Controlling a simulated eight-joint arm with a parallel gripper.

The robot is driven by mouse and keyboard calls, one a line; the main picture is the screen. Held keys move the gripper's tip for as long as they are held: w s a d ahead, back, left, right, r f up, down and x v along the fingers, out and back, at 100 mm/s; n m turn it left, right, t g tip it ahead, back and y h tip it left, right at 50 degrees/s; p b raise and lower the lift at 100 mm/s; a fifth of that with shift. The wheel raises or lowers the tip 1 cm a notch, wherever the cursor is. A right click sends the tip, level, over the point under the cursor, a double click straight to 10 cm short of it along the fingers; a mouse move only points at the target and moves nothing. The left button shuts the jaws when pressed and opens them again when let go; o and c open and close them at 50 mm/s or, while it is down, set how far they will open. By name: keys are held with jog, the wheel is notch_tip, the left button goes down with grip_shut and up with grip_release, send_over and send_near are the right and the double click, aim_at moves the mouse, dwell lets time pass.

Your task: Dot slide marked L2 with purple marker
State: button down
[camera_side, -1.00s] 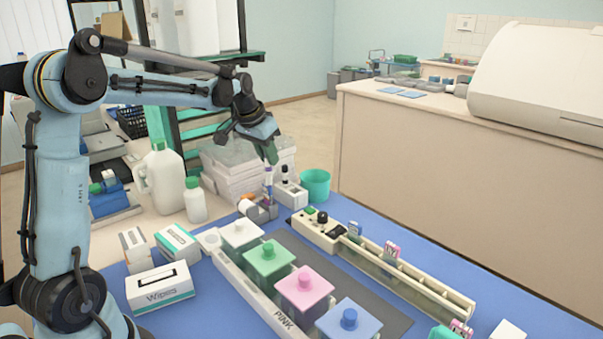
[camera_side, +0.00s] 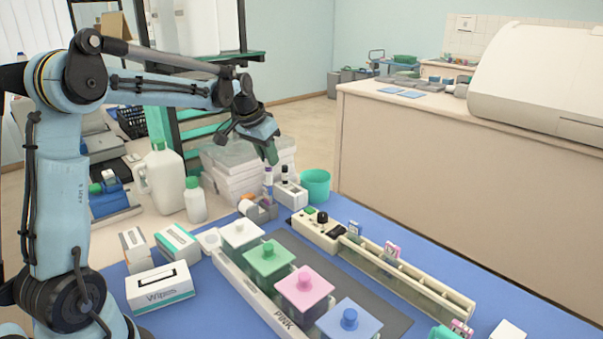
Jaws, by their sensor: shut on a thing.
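My gripper (camera_side: 270,160) is over the back of the blue mat, pointing down, shut on the purple marker (camera_side: 268,178). The marker is upright, white with purple bands, and its lower end is beside or in the small marker holder (camera_side: 262,208); I cannot tell whether it is clear of it. Slides with blue and pink ends stand in the long cream rack: one blue-ended slide (camera_side: 355,229) and one pink-ended slide (camera_side: 392,250). Another pink-ended slide (camera_side: 461,328) is at the front right. Their markings are too small to read, so L2 cannot be picked out.
A tray (camera_side: 225,262) holds jars with white, green, pink and blue lids in front of the rack. A white block with a dark-capped marker (camera_side: 285,175) and a teal cup (camera_side: 316,185) stand close right of my gripper. Bottles and boxes (camera_side: 160,287) are at left.

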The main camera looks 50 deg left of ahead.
dwell(0.3)
jog(key=shift+r, duration=3)
